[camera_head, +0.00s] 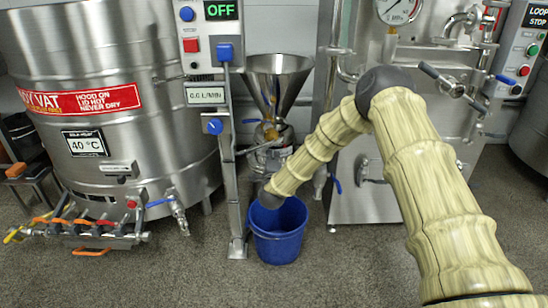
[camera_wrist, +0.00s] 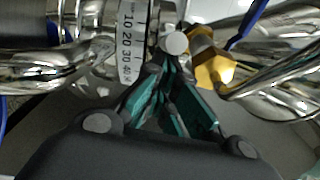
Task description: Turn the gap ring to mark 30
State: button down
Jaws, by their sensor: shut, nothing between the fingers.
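The gap ring (camera_wrist: 127,45) shows in the wrist view as a white band with black marks 10, 20, 30 and, less clearly, 40. A pale round knob end (camera_wrist: 174,43) sits just right of the ring; I cannot tell whether it is joined to it. My gripper (camera_wrist: 170,72) is shut and empty, its teal-padded fingertips just below the knob end and right of the ring. I cannot tell whether they touch the knob. In the head view the colloid mill (camera_head: 270,135) stands under a steel hopper (camera_head: 279,78), and my arm hides part of it.
A yellow brass fitting (camera_wrist: 212,67) and bent steel pipes lie close right of my fingertips. A blue bucket (camera_head: 278,240) stands below the mill. A steel vat (camera_head: 105,130) is at left, a post (camera_head: 232,170) beside the mill, and a steel cabinet (camera_head: 350,205) behind my arm.

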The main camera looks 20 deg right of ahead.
jog(key=a, duration=0.1)
jog(key=w+a+p, duration=0.1)
jog(key=a, duration=0.1)
jog(key=shift+w+a, duration=0.15)
jog(key=shift+w, duration=0.05)
